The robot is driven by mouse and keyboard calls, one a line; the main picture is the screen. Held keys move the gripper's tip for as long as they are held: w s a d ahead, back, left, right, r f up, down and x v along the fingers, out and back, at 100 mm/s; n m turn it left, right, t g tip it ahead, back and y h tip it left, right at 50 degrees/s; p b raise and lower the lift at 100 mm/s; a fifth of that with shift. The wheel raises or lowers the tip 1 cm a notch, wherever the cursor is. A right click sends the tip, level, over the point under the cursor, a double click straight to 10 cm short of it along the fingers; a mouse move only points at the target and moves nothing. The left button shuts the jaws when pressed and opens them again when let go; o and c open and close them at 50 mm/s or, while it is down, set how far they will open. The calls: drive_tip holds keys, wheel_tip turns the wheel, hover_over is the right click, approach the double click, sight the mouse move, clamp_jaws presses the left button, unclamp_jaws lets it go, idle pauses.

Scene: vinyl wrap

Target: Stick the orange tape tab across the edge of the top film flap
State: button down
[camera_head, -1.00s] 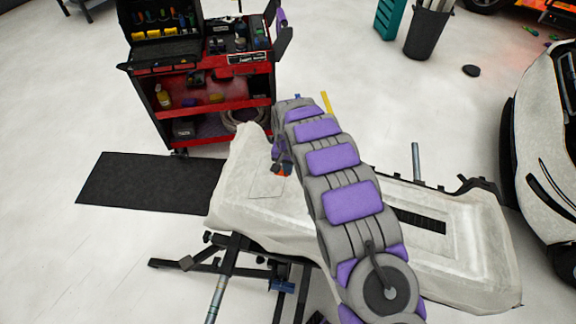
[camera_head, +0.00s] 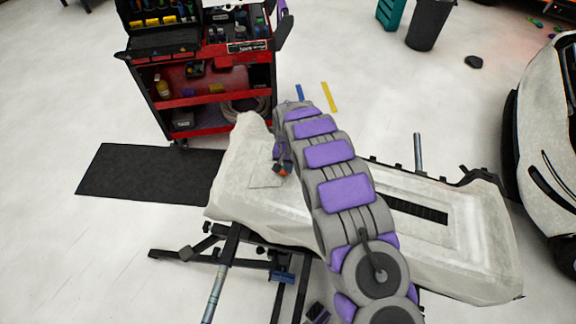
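The car panel (camera_head: 455,240) lies on a black stand, covered in pale film. A faint rectangular outline, which looks like the film flap (camera_head: 265,174), shows on its left part. The orange tape tab (camera_head: 282,170) is a tiny orange patch at my gripper (camera_head: 283,168), at the flap's right edge. My grey and purple arm reaches over the panel and hides much of its middle. The gripper's fingers are dark and too small to tell open from shut. I cannot tell whether the tab touches the film.
A red tool cart (camera_head: 205,85) stands behind the panel at the left. A black mat (camera_head: 150,173) lies on the floor at left. A white car (camera_head: 545,150) stands at right. A blue strip (camera_head: 300,92) and a yellow strip (camera_head: 329,97) lie behind my arm.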

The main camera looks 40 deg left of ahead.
drive_tip(key=shift+f, duration=0.8)
idle(1.6)
drive_tip(key=c, duration=1.2)
unclamp_jaws()
drive_tip(key=shift+c, duration=0.2)
drive_tip(key=shift+r, duration=0.15)
wheel_tip(320, 180, up, 17)
drive_tip(key=p, duration=0.2)
